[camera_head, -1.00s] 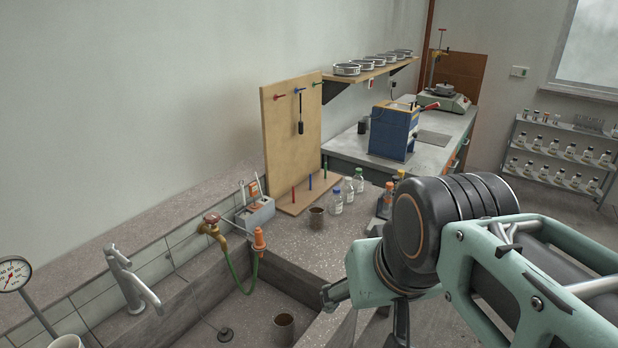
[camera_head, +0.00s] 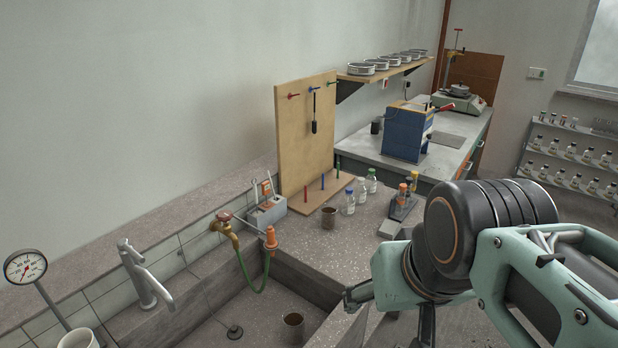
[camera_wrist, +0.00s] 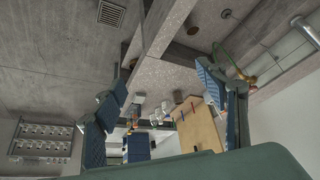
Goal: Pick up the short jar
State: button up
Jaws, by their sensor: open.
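Several small jars and vessels are in view, and I cannot tell for sure which one is called the short jar. A brown cup-like jar (camera_head: 328,217) stands upright on the speckled bench (camera_head: 345,245). A similar brown jar (camera_head: 293,326) stands in the sink.
A pegboard stand (camera_head: 305,140) rises behind the jars. A tap with a green hose (camera_head: 258,285) and a grey faucet (camera_head: 145,275) border the sink. A dark rack with orange-capped bottles (camera_head: 401,205) stands at the bench's right. A gauge (camera_head: 25,267) is at far left.

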aim_at(327, 221)
jog(key=i+l+u, duration=0.1)
jog(key=u, duration=0.8)
jog(key=i+l+u, duration=0.1)
jog(key=l+u, duration=0.75)
jog(key=l, duration=0.65)
jog(key=i, duration=0.05)
